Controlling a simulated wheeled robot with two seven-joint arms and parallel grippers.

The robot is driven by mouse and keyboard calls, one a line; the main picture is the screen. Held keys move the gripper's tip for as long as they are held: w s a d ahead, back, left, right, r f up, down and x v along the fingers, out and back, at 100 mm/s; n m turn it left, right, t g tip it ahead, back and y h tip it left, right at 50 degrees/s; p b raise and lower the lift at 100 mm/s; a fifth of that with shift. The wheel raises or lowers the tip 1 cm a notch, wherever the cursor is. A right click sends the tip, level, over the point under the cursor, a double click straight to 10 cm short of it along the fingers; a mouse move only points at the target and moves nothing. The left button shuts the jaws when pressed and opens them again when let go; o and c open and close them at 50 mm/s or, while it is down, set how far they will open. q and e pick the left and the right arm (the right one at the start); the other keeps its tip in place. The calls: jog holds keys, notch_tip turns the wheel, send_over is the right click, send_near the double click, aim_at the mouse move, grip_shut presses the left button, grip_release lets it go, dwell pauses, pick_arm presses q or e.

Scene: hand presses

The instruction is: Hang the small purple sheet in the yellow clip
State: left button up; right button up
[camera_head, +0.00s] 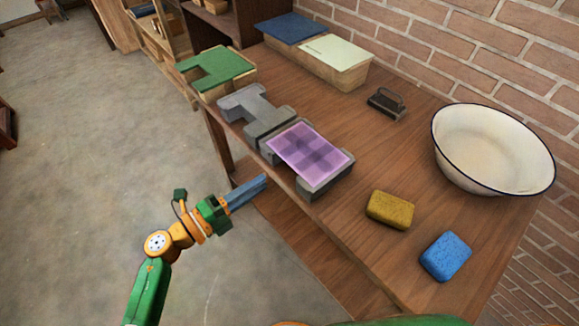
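A small purple sheet (311,153) with a darker check pattern lies flat on the right part of a grey press (270,129) near the table's front edge. No yellow clip can be made out. My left gripper (266,181) is in front of the table edge, to the lower left of the sheet and apart from it. Its blue-grey fingers look close together and hold nothing visible; from this angle I cannot tell whether they are shut. My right gripper is not in view.
On the wooden table (370,160) are a white basin (490,145), a yellow sponge (390,209), a blue sponge (446,256) and a dark brush (386,103). A green-topped tray (215,70) and stacked sheets (336,52) stand further back. A brick wall bounds the right.

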pick_arm(q)
jog(key=b, duration=0.2)
send_near(307, 151)
jog(key=x, duration=0.3)
jog(key=shift+w+d+f, duration=0.1)
jog(key=shift+w+d, duration=0.2)
grip_shut()
jog(key=shift+p, duration=0.3)
